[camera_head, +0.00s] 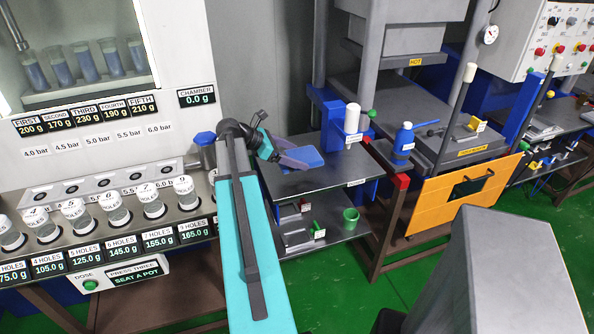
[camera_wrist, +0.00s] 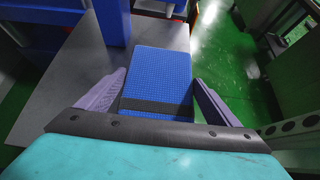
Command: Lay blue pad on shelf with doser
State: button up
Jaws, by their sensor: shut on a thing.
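A flat blue pad (camera_head: 308,155) with a fine grid surface is held in my gripper (camera_head: 291,157), over the grey upper shelf (camera_head: 318,182) in the middle of the head view. In the wrist view the pad (camera_wrist: 157,75) lies between the two fingers of my gripper (camera_wrist: 160,82), with a dark band across its near end. The shelf (camera_wrist: 75,85) shows below and left of the pad. Whether the pad touches the shelf cannot be told. A white cylinder (camera_head: 352,118) stands on a blue bracket at the shelf's back right; I cannot tell whether it is the doser.
A blue post (camera_wrist: 112,20) stands close beyond the pad's left end in the wrist view. A lower shelf holds a green cup (camera_head: 350,217). A blue bottle (camera_head: 404,138) stands right. A counter with several jars (camera_head: 75,217) is left. An orange panel (camera_head: 465,195) hangs right.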

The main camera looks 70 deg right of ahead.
aim_at(294, 178)
jog(key=shift+f, duration=1.45)
jog(key=shift+f+p, duration=0.55)
jog(key=shift+f, duration=1.35)
jog(key=shift+f, duration=0.1)
jog(key=o, duration=1.1)
jog(key=b+v, duration=0.2)
jog(key=v, duration=1)
jog(key=shift+b, duration=0.3)
